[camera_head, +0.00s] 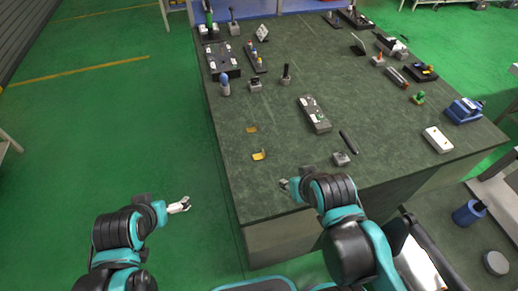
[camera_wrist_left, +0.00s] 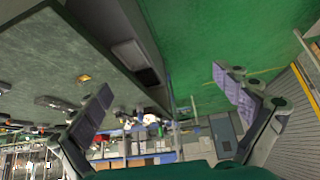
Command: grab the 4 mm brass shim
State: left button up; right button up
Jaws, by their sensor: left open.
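Two small brass-yellow pieces lie on the dark green table near its left edge. The nearer piece (camera_head: 259,155) and the farther piece (camera_head: 252,129) are a short way apart; I cannot read which is the 4 mm shim. One yellow piece (camera_wrist_left: 84,78) also shows in the left wrist view, beyond one finger. My left gripper (camera_head: 185,205) is open and empty, off the table's left side, apart from both pieces. Its spread fingers frame the left wrist view (camera_wrist_left: 163,86).
The table (camera_head: 300,75) holds a grey block with parts (camera_head: 314,114), a black rod (camera_head: 348,142), a small grey block (camera_head: 340,158) and a blue-topped cylinder (camera_head: 224,84). The table surface around the yellow pieces is clear. Open green floor (camera_head: 120,130) lies to the left.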

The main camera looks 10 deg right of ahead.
aim_at(261, 156)
jog(key=j+z, duration=0.2)
jog(key=i+j+z, duration=0.1)
jog(key=j+z, duration=0.15)
jog(key=z, duration=0.15)
jog(key=i+j+z, duration=0.1)
jog(key=j+z, duration=0.2)
jog(key=z, duration=0.15)
jog(key=j+z, duration=0.6)
jog(key=z, duration=0.25)
jog(key=k+j+z, duration=0.1)
jog(key=j+z, duration=0.55)
jog(key=i+l, duration=0.05)
